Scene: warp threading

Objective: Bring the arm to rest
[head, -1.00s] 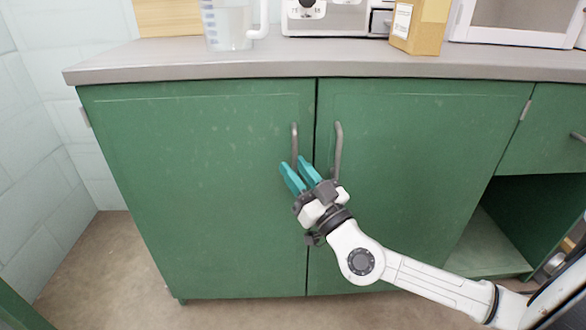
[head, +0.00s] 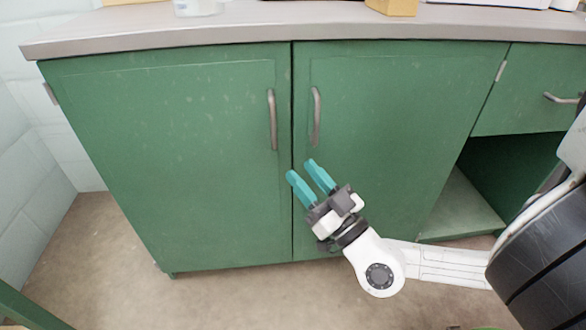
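My gripper (head: 301,168) is in the middle of the head view, in front of the green cabinet's two doors. Its two teal fingers stand apart with nothing between them. The fingertips point up and to the left, below the two door handles. The left door's handle (head: 272,119) and the right door's handle (head: 316,116) look apart from the fingers. My white arm reaches in from the right. Both cabinet doors look shut.
A grey counter top (head: 200,31) runs along the top of the cabinet. A clear container (head: 199,7) and a tan box (head: 392,6) stand on it, cut by the frame. An open compartment (head: 460,205) is at the lower right. Bare floor (head: 110,250) shows at the lower left.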

